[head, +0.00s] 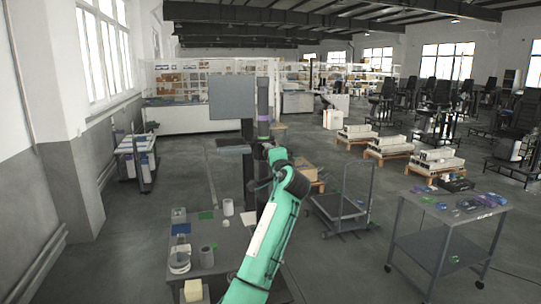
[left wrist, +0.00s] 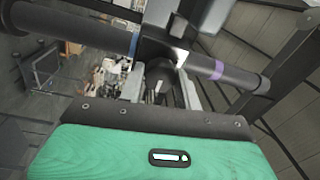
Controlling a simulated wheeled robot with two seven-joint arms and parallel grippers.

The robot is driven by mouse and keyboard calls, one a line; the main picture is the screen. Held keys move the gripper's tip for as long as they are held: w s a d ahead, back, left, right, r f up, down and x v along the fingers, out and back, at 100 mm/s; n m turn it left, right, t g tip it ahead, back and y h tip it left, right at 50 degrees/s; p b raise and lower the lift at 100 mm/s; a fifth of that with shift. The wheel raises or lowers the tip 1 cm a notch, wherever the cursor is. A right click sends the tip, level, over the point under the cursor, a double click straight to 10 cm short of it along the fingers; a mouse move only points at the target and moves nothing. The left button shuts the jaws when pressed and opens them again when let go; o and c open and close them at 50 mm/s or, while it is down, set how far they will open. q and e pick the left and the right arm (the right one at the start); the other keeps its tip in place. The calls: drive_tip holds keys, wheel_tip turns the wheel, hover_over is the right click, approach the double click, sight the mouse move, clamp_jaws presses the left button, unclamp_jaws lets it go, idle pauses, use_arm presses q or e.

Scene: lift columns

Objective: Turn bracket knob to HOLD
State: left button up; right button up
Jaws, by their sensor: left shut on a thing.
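My left arm, green with a dark wrist, reaches up the middle of the head view to a dark lift column (head: 263,95) with a purple band. The wrist hides most of the gripper there. In the left wrist view, my left gripper (left wrist: 161,88) has its fingers on either side of a dark knob-like part (left wrist: 160,72), shut on it. This part sits below a thick dark bar (left wrist: 85,30), which carries a purple band at right. HOLD markings and the knob's pointer cannot be read. My right gripper is in neither view.
A grey panel (head: 232,97) stands left of the column. A low table (head: 225,238) with cups and a flask is in front. A cart (head: 340,205) and a grey workbench (head: 440,215) with small parts stand to the right. Open floor lies between them.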

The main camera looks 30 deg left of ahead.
use_arm(q)
drive_tip(key=shift+r, duration=0.15)
drive_tip(key=o, duration=1)
drive_tip(key=b+v, duration=0.7)
drive_tip(key=v, duration=0.7)
drive_tip(key=shift+w, duration=0.1)
